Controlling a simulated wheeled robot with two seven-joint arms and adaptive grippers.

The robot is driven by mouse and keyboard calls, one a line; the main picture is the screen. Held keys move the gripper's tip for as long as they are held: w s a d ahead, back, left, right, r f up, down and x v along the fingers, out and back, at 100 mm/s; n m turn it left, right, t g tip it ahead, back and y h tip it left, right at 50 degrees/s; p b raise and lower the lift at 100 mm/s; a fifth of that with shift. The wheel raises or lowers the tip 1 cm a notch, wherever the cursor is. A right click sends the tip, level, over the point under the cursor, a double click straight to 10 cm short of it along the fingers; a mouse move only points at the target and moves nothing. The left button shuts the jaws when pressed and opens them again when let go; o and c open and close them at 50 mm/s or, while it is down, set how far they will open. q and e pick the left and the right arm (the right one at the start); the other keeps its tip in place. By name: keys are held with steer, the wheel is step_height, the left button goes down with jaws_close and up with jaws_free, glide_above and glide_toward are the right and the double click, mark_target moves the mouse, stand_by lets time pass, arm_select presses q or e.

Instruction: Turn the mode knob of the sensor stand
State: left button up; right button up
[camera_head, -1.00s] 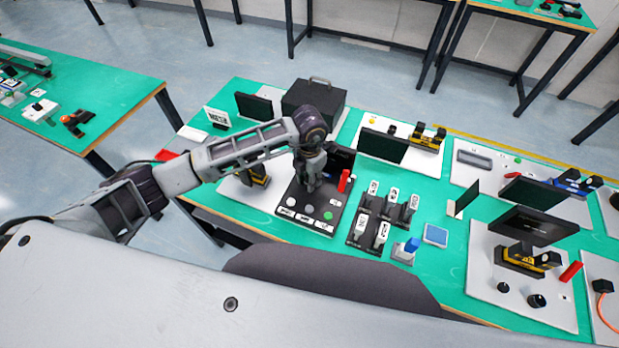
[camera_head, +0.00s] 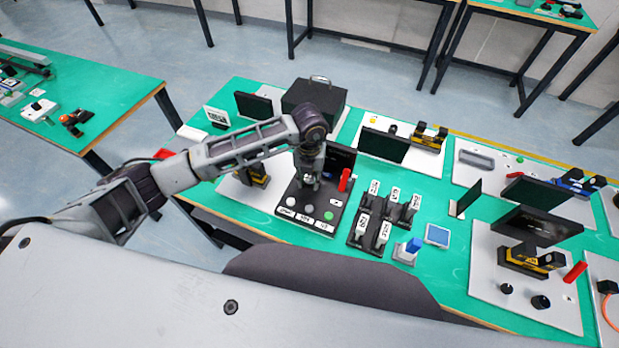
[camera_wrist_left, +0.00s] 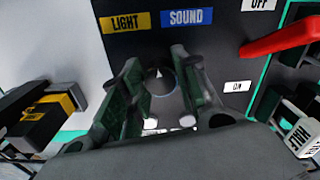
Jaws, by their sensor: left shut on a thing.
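The sensor stand (camera_head: 283,204) is a black panel with pale and green round buttons along its front edge and a small dark screen at its back. My left gripper (camera_head: 311,183) points down onto its middle. In the left wrist view, the mode knob (camera_wrist_left: 160,82) is round and dark with a small white pointer mark. The two fingers of my left gripper (camera_wrist_left: 160,92) are closed on it from both sides. The pointer mark faces the gap between the yellow LIGHT label (camera_wrist_left: 125,22) and the blue SOUND label (camera_wrist_left: 187,17). My right gripper is not in view.
A red lever (camera_head: 345,180) stands at the panel's right, between OFF and ON labels in the wrist view. Several black rocker switches (camera_head: 387,210) stand further right. A black box (camera_head: 314,100) is behind, and a yellow-black device (camera_head: 256,176) is close on the left.

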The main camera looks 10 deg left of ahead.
mark_target(309, 178)
arm_select(q)
steer(key=shift+n, duration=2.4)
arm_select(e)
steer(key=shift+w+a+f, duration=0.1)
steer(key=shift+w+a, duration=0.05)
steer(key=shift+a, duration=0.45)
arm_select(q)
steer(key=shift+r, duration=0.1)
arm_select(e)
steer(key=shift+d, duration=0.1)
arm_select(q)
steer(key=o, duration=1)
steer(key=shift+r, duration=0.55)
step_height(309, 178, up, 11)
steer(key=shift+f, duration=0.1)
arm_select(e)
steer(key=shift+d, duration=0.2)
